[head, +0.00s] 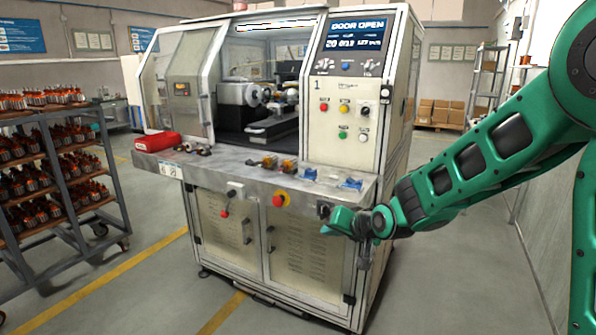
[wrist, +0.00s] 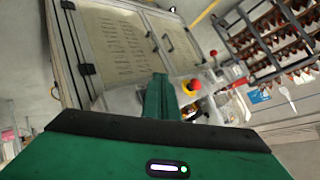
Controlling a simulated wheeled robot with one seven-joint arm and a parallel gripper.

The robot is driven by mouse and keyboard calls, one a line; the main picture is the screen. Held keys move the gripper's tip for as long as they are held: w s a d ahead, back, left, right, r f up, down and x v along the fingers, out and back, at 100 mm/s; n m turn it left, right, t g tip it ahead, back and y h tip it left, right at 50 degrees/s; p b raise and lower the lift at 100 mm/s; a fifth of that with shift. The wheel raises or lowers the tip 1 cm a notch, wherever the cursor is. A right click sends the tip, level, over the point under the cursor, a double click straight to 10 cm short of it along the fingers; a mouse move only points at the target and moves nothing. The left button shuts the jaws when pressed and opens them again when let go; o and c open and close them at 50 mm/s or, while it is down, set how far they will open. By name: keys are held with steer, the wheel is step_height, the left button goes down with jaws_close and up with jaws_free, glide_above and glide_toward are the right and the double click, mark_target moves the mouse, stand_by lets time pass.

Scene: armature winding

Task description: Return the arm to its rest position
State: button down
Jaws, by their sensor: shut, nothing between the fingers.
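My arm is green and reaches in from the right in the head view. My gripper (head: 340,222) is in front of the machine's front ledge, near its right end. In the wrist view my gripper (wrist: 160,92) shows as green fingers close together, shut and empty. The machine (head: 285,150) is a cream winding cabinet with an open front. Its screen (head: 355,35) reads "DOOR OPEN". A red and yellow emergency stop button (head: 279,200) sits on the front, left of my gripper, and it also shows in the wrist view (wrist: 193,87).
The ledge (head: 230,163) carries a red case (head: 157,141), several small parts and blue pieces (head: 350,184). A rack of armatures (head: 60,170) stands at the left. Shelving (head: 487,85) and boxes stand behind at the right. The floor (head: 460,270) below my arm is clear.

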steer(key=s+d+m+g+h, duration=0.1)
steer(key=s+d+g, duration=0.2)
steer(key=s+d, duration=0.7)
steer(key=s+d+m+g+h, duration=0.2)
steer(key=s+d, duration=0.9)
steer(key=s, duration=0.6)
steer(key=s+d+m+g+h, duration=0.1)
steer(key=s+d+g, duration=0.4)
steer(key=s+d, duration=0.6)
steer(key=s+h, duration=0.1)
steer(key=s, duration=0.2)
steer(key=shift+s+r, duration=0.3)
